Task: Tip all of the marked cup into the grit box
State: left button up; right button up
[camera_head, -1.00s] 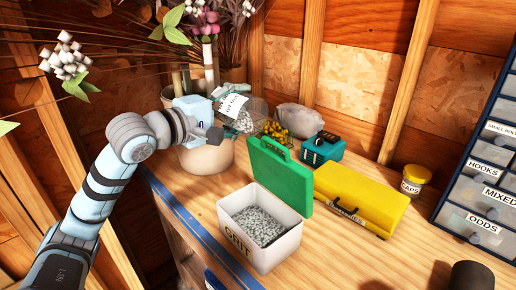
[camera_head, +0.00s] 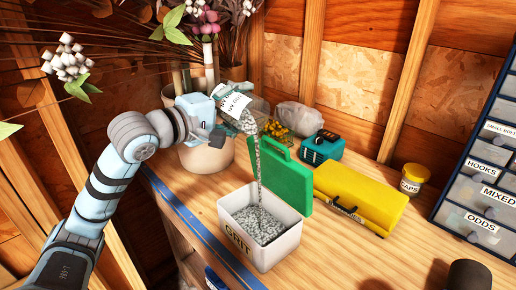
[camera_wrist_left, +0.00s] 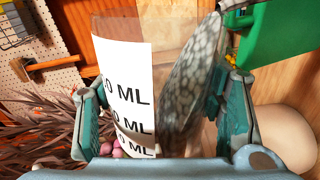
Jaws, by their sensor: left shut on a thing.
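My left gripper (camera_head: 214,128) is shut on the clear marked cup (camera_head: 236,106) and holds it tilted, mouth to the right, above and behind the grit box. In the left wrist view the marked cup (camera_wrist_left: 124,92) shows a white ML label and grey grit lying along one side between the fingers (camera_wrist_left: 166,112). A thin stream of grit (camera_head: 260,172) falls from the cup's mouth into the white grit box (camera_head: 285,250), which holds grey grit. The stream lands inside the box. My right gripper is not in view.
A green case (camera_head: 284,178) stands upright close behind the box. A yellow case (camera_head: 360,195), a teal box (camera_head: 322,148) and a yellow-lidded jar (camera_head: 413,180) stand to the right. A plant pot (camera_head: 208,155) is behind my left gripper.

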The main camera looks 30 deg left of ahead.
pick_arm(q)
jog(key=shift+s+d+r+m+p, duration=0.15)
jog(key=shift+d+r+m+p, duration=0.3)
jog(key=shift+m, duration=0.55)
jog(key=shift+s+d+r+m+p, duration=0.15)
jog(key=shift+d+r+m+p, duration=0.25)
jog(key=shift+m, duration=0.6)
dwell(3.1)
